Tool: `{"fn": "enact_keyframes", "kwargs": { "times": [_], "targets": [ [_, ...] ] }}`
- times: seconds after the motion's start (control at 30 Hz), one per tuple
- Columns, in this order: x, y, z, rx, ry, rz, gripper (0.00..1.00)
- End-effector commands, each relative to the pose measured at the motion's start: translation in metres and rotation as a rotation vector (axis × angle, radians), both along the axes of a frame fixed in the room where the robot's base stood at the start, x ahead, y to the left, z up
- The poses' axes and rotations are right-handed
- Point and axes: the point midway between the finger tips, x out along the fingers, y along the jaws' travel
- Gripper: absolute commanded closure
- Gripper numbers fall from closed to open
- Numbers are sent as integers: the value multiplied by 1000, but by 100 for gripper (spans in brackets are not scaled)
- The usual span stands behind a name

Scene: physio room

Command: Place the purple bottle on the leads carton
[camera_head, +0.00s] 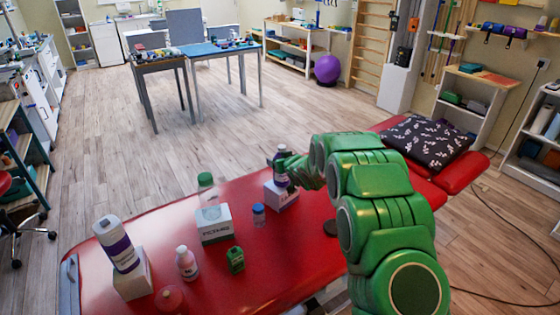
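A small purple bottle (281,178) with a pale cap is upright at the end of my green arm. It is on or just above a small white and purple carton (283,197) on the red treatment table (270,262); I cannot tell whether they touch. My gripper (287,162) is at the bottle's upper part, largely hidden by my own wrist and the bottle. Whether its fingers are closed on the bottle does not show clearly. I cannot read which carton is the leads carton.
A clear green-capped bottle (208,196) stands on a white carton (215,229). A white bottle with a purple label (119,245) tilts on another carton (134,281). A patterned pillow (432,140) lies right.

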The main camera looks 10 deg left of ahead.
Motion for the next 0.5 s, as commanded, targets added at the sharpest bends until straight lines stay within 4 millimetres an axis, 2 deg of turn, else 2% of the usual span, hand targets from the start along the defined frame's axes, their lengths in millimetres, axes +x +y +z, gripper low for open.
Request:
{"fn": "enact_keyframes", "kwargs": {
  "times": [0.33,0.37,0.5],
  "targets": [
    [1,0,-1,2,-2,0,79],
    [1,0,-1,2,-2,0,24],
    [0,0,-1,2,-2,0,2]
  ]
}}
